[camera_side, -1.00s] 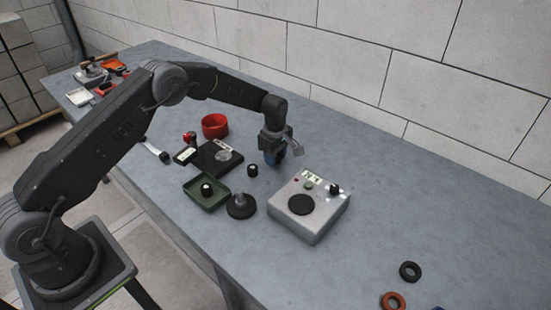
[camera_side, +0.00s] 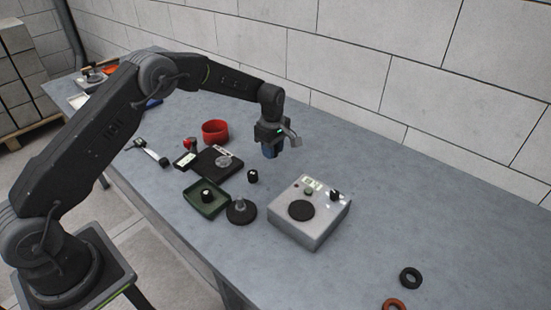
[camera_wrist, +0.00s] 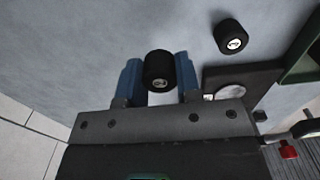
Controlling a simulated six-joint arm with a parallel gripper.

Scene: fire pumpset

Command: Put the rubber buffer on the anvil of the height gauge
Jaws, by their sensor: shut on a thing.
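My gripper (camera_side: 269,151) is over the bench, behind the grey box. In the wrist view its blue fingers (camera_wrist: 159,76) are shut on a black rubber buffer (camera_wrist: 159,66), a short cylinder with a pale spot on its end. The fingers hide the held buffer in the side view. The height gauge appears to be the black-based device (camera_side: 208,168), left of my gripper, with a pale round disc as its anvil (camera_side: 224,161). The disc also shows in the wrist view (camera_wrist: 230,90), partly behind my gripper body. My gripper is apart from it.
A second black buffer (camera_side: 253,176) stands on the bench near the gauge; another is in the green tray (camera_side: 197,207). A black disc with a knob (camera_side: 241,211), a grey box with a round pad (camera_side: 312,229) and a red bowl (camera_side: 215,132) are nearby. The bench's right side is mostly clear.

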